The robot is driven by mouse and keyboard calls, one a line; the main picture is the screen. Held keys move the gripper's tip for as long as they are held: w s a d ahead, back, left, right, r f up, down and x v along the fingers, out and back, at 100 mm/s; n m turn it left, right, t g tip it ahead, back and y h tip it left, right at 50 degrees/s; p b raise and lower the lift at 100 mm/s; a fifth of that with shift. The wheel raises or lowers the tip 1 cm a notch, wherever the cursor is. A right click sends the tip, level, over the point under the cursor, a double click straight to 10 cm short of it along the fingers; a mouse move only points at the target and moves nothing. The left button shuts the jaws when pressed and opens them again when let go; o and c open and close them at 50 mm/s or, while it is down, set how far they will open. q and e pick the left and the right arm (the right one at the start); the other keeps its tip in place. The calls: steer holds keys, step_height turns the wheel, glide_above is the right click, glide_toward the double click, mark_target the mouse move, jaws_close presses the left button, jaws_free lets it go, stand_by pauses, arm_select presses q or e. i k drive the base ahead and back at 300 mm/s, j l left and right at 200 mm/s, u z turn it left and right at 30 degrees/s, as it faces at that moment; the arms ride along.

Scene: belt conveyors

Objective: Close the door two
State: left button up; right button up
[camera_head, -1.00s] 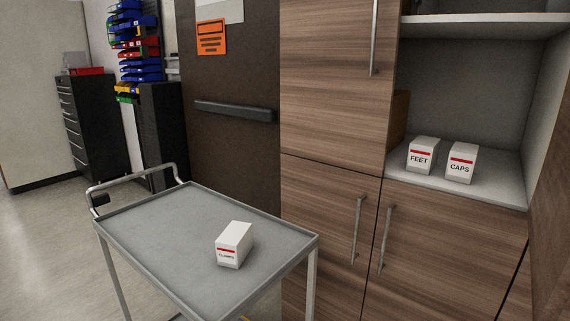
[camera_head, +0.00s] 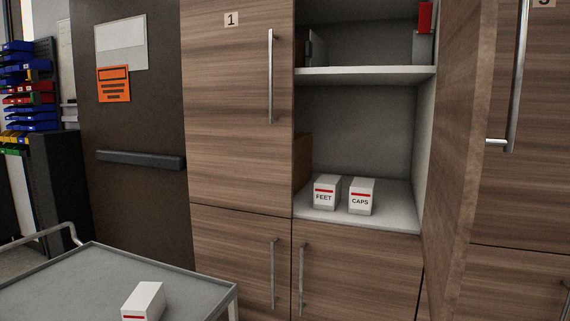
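Door two is not labelled in view; the open door (camera_head: 462,150) at the right of the open cabinet compartment appears to be it. It stands swung outward, its inner face toward the compartment. A long metal handle (camera_head: 521,75) shows just past its near edge and seems fixed to its outer side. The compartment, right of closed door 1 (camera_head: 235,110), is open, with a FEET box (camera_head: 324,193) and a CAPS box (camera_head: 361,196) on its floor. Neither of my grippers is in view.
A grey cart (camera_head: 75,285) with a white box (camera_head: 143,301) on top stands at the lower left, in front of the cabinets. Closed lower doors (camera_head: 355,265) lie under the compartment. A cabinet front marked 3 (camera_head: 540,200) is at the right.

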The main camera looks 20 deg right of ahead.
mark_target(468, 30)
steer(key=k+l+z, duration=0.1)
steer(key=l+z, duration=0.25)
steer(key=l, duration=0.15)
steer(key=l+z, duration=0.4)
steer(key=l, duration=0.15)
